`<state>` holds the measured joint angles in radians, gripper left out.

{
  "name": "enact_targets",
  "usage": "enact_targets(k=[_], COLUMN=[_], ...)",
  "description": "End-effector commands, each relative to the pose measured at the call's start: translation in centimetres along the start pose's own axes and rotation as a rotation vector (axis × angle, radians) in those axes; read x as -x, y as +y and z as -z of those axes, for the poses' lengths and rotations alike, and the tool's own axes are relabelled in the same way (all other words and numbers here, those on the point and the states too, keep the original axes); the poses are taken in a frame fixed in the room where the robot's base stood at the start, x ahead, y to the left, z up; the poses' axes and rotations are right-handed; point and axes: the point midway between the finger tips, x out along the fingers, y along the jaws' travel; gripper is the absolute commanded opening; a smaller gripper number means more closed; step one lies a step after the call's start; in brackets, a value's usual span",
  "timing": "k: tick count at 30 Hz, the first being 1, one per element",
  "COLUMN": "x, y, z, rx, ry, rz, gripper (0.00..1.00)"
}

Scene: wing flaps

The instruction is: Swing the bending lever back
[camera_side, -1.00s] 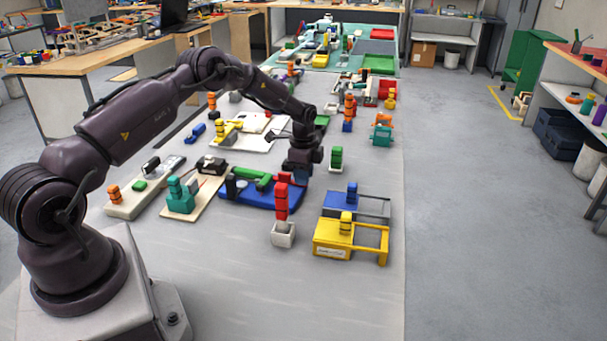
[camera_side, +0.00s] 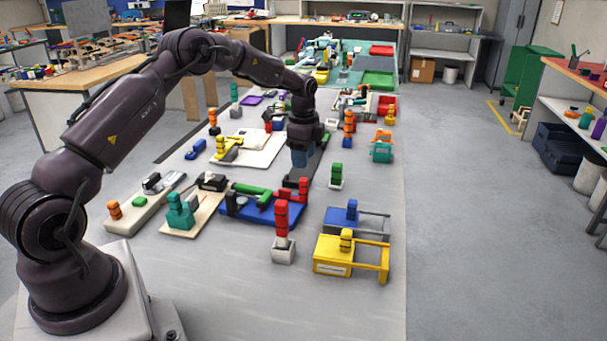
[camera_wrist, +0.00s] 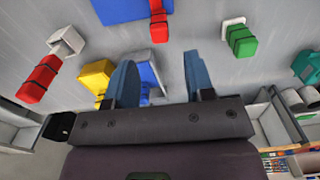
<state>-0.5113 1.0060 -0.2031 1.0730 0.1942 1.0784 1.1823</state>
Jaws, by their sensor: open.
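A blue board (camera_side: 262,212) lies on the table, with a green bar (camera_side: 252,190) across it, a black post at its left and a red handle (camera_side: 303,187) at its right end. I take this to be the bending lever, but its exact pose is hard to read. My gripper (camera_side: 303,157) has blue fingers and is raised beyond the red handle. In the wrist view its fingers (camera_wrist: 160,80) are apart with nothing held between them. The blue board (camera_wrist: 115,10) and a red handle (camera_wrist: 159,27) show at the top there.
A red-handled white block (camera_side: 282,235), a yellow fixture (camera_side: 332,256), a blue fixture (camera_side: 343,220) and a green block (camera_side: 336,174) stand to the right and front. A teal clamp (camera_side: 182,212) stands left. The table's front is clear.

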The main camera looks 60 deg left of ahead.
Motion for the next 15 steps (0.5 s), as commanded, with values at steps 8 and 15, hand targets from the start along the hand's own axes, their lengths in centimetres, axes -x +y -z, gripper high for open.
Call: enact_targets(k=[8,15], x=[2.5,2.5], y=[0.0,0.0], z=[0.0,0.0], rx=[0.000,0.000], ry=[0.001,0.000], rz=[0.000,-0.001], gripper=[0.49,0.49])
